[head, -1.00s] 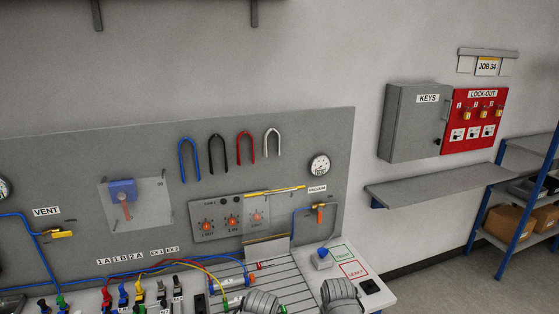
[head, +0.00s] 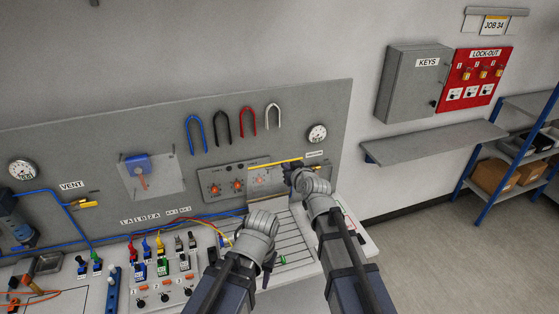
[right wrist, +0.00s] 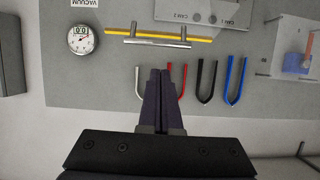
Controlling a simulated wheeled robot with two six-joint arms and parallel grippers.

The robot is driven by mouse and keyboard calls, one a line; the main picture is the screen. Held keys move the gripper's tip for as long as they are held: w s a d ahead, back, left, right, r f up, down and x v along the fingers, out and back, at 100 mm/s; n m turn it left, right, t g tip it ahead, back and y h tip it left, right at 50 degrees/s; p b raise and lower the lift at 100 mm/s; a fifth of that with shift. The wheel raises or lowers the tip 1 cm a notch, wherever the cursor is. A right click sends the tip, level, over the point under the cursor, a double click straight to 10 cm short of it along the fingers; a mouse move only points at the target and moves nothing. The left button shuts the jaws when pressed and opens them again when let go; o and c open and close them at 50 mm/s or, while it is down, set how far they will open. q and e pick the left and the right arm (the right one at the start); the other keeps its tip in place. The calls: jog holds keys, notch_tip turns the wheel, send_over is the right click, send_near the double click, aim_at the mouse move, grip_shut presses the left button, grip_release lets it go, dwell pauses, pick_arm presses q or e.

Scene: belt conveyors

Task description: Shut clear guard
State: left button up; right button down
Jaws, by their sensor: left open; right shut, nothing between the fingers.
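A clear guard (head: 262,178) with a yellow upper edge is at the right part of the knob panel on the grey board. In the right wrist view its yellow edge (right wrist: 118,34) and a metal bar handle (right wrist: 160,43) show, upside down. My right gripper (head: 290,173) is at the guard's right part in the head view, hiding some of it. Its fingers (right wrist: 160,72) are together and empty, pointing at the handle with a gap in the picture; I cannot tell contact. My left gripper (head: 267,277) is lower, over the bench, open, its fingers partly hidden.
Another clear panel (head: 152,178) covers a blue part with a red lever. Coloured hooks (head: 247,120) hang above the knob panel, beside a round gauge (head: 317,133). Connectors and cables crowd the bench's left part. A grey shelf (head: 435,142) stands off to the right.

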aim_at(279, 166)
jog(key=shift+t, duration=0.3)
jog(key=b+x, duration=0.1)
jog(key=x, duration=0.2)
jog(key=r+b+x, duration=0.1)
jog(key=x, duration=0.3)
jog(key=b+x, duration=0.1)
jog(key=x, duration=0.2)
jog(key=shift+w+a+r, duration=0.15)
jog(key=shift+w+a, duration=0.1)
jog(key=shift+w, duration=0.3)
jog(key=s+f+b, duration=0.1)
jog(key=s+d+f+b, duration=0.1)
jog(key=s, duration=0.1)
jog(key=shift+s, duration=0.25)
jog(key=shift+w, duration=0.1)
